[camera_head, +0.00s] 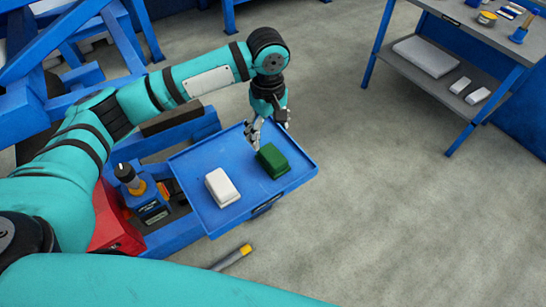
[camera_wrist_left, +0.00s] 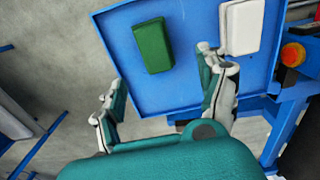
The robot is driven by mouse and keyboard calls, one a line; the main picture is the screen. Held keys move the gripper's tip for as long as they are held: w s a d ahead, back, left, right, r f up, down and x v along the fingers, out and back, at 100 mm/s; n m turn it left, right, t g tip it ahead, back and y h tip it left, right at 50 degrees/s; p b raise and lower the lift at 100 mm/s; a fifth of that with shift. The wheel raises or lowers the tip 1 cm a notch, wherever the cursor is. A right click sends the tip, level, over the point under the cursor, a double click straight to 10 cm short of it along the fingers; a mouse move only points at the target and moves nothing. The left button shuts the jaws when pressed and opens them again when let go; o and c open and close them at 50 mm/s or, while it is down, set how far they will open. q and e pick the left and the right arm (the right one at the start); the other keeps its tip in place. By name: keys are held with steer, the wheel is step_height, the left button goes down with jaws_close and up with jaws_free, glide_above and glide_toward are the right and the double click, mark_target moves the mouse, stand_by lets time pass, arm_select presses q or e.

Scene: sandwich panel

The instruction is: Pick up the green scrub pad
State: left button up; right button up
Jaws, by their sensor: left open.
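The green scrub pad (camera_head: 273,160) lies on a blue tray (camera_head: 244,212), toward its right side in the head view. It also shows in the left wrist view (camera_wrist_left: 153,46). A white pad (camera_head: 222,188) lies on the same tray to its left. My left gripper (camera_head: 268,134) is above the tray's back edge, near the green pad and apart from it. In the left wrist view my left gripper (camera_wrist_left: 160,82) has its fingers spread with nothing between them, and the green pad lies beyond the fingertips. My right gripper is not in view.
A workbench (camera_head: 480,38) with a lower shelf holding a pale slab (camera_head: 425,56) and small white blocks stands at the upper right. Grey floor right of the tray is clear.

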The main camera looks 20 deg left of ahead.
arm_select(q)
glide_above(272, 155)
steer(key=f, duration=0.5)
steer(key=shift+s+a, duration=0.2)
steer(key=shift+a, duration=0.1)
steer(key=shift+f, duration=0.6)
steer(key=shift+d+f+p, duration=0.1)
steer(key=shift+f+p, duration=0.2)
steer(key=f, duration=0.3)
steer(key=shift+w+d+f, duration=0.25)
steer(key=shift+f, duration=0.05)
steer(key=shift+f+p, duration=0.3)
steer(key=shift+f, duration=0.2)
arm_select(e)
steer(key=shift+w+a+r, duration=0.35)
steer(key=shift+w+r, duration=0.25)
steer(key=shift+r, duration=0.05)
arm_select(q)
steer(key=c, duration=1.3)
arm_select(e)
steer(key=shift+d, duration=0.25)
